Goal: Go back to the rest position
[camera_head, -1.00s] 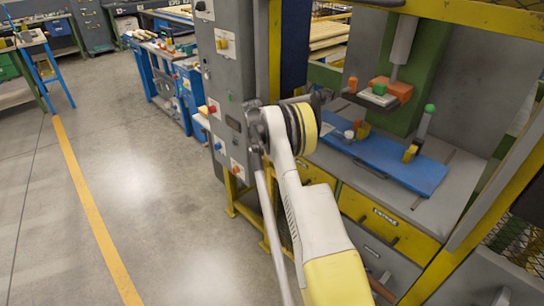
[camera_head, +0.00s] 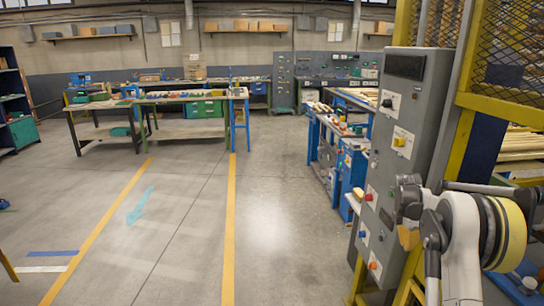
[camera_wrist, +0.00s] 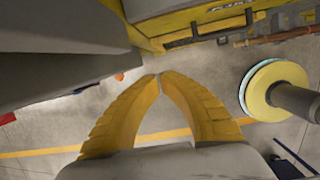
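My gripper (camera_wrist: 159,78) shows in the wrist view with its two curved yellow fingers meeting at the tips. Nothing is seen between them, and the fingers point over open floor. In the head view my arm is folded at the lower right, close in front of the grey control panel (camera_head: 405,130). The fingers are mostly hidden or too small to make out there.
The grey panel with buttons and the yellow machine frame (camera_head: 455,150) stand close at the right. Blue benches (camera_head: 352,165) stand beyond it. The floor (camera_head: 190,235) at the middle and left is clear, with yellow lines. Workbenches (camera_head: 180,130) stand farther back.

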